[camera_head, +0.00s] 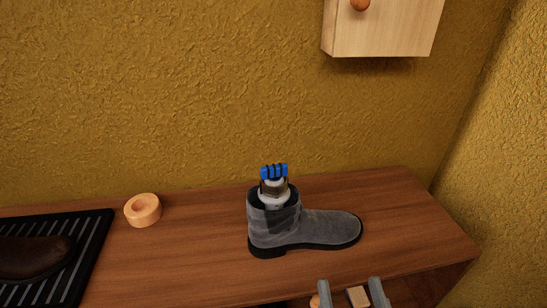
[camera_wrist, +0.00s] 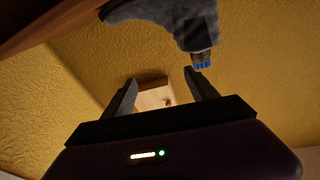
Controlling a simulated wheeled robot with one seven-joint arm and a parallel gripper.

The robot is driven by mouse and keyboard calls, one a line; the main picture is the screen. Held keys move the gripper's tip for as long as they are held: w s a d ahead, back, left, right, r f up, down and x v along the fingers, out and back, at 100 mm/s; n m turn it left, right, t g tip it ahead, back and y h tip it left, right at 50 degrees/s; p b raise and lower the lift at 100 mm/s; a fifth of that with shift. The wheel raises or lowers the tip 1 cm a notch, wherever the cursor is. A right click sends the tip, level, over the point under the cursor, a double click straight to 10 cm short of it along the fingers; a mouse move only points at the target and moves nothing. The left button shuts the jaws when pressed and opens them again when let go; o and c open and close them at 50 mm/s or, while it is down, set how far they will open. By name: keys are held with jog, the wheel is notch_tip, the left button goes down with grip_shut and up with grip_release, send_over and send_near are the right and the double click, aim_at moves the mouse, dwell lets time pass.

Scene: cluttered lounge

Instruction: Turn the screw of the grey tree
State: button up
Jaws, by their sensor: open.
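A grey ankle boot (camera_head: 315,229) stands upright on the wooden bench, its toe to the right. A pale grey tree (camera_head: 276,199) sits in the boot's opening, its lower part hidden inside. On top of the tree is a ribbed blue screw knob (camera_head: 274,171). The wrist view shows the boot (camera_wrist: 172,14) at the top, with the blue knob (camera_wrist: 203,66) pointing down beyond the right finger. My gripper (camera_head: 351,283) is open and empty, in front of the bench, below and to the right of the boot. Its two fingers also show in the wrist view (camera_wrist: 160,82), apart from the knob.
The bench (camera_head: 190,250) is bare around the boot. A round wooden dish (camera_head: 143,210) stands left, near a black ribbed tray (camera_head: 92,257) with a brown shoe (camera_head: 35,258). A wooden cabinet (camera_head: 390,30) hangs above right. A small wooden block (camera_head: 358,297) shows between my fingers.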

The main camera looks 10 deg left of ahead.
aim_at(273, 167)
jog(key=w+a+r+n+y+p, duration=0.1)
jog(key=w+a+r, duration=0.2)
jog(key=w+a, duration=0.1)
jog(key=w+a+r+n+g+y+p, duration=0.1)
jog(key=w+a+r+p, duration=0.1)
jog(key=w+a+r, duration=0.2)
jog(key=w+a+r+n+g+y+p, duration=0.1)
jog(key=w+a+r+p, duration=0.1)
jog(key=w+a+r, duration=0.1)
jog(key=shift+w+a+r+n, duration=0.35)
jog(key=shift+w+a, duration=0.2)
jog(key=shift+w, duration=0.25)
jog(key=shift+w+f+g, duration=0.1)
jog(key=shift+f+g, duration=0.05)
jog(key=shift+g, duration=0.15)
jog(key=x, duration=0.7)
jog(key=shift+w+a, duration=0.15)
jog(key=shift+w, duration=0.1)
jog(key=c, duration=1.4)
